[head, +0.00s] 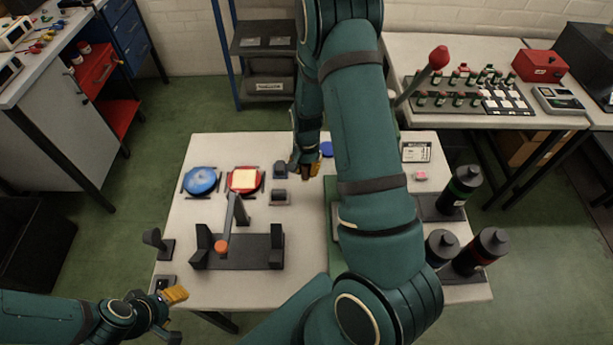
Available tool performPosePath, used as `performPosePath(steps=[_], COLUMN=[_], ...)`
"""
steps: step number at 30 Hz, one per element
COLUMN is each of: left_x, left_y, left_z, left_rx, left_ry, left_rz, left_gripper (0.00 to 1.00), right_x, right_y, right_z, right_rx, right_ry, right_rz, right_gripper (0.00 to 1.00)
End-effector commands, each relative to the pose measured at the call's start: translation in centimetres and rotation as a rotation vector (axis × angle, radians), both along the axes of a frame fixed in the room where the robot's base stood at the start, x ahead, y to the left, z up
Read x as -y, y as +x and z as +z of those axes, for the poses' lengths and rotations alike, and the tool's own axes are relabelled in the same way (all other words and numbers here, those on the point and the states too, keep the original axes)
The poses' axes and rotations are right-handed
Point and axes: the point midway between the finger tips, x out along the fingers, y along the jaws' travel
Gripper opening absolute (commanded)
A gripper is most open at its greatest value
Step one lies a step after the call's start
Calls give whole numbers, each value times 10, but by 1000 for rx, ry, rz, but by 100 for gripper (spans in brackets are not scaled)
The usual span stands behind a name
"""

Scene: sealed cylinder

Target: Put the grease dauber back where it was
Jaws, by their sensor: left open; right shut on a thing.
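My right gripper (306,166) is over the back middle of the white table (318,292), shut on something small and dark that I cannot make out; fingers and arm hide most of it. I cannot tell whether it is the grease dauber, and I cannot pick out a dauber elsewhere with certainty. Two small dark holders (279,196) stand just left of the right gripper. My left gripper (176,314) is open and empty at the table's front left corner.
A blue round part (201,180) and a red dish (234,187) sit at the left. A dark fixture (240,252) with an orange-knobbed lever (221,247) is in front. Dark bottles (461,188) stand right. My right arm hides the table's middle.

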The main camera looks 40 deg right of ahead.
Motion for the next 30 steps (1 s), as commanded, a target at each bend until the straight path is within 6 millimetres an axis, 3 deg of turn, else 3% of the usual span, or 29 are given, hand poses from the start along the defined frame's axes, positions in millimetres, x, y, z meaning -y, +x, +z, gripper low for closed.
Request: performPosePath(steps=[9,21,22,24,30], left_x=[0,0,0,0,0], left_y=[0,0,0,0,0], left_z=[-4,-8,-8,-7,-7], left_rx=[0,0,0,0,0], left_ry=[1,1,1,1,1], left_rz=[0,-1,-1,0,0], left_gripper=[51,51,51,51,51], right_x=[0,0,0,0,0], right_y=[0,0,0,0,0], right_z=[-36,-41,-41,-40,-40], right_rx=[-1,1,1,1,1], right_ry=[0,1,1,1,1], right_rz=[-1,-1,-1,-1,0], right_gripper=[0,0,27,45,45])
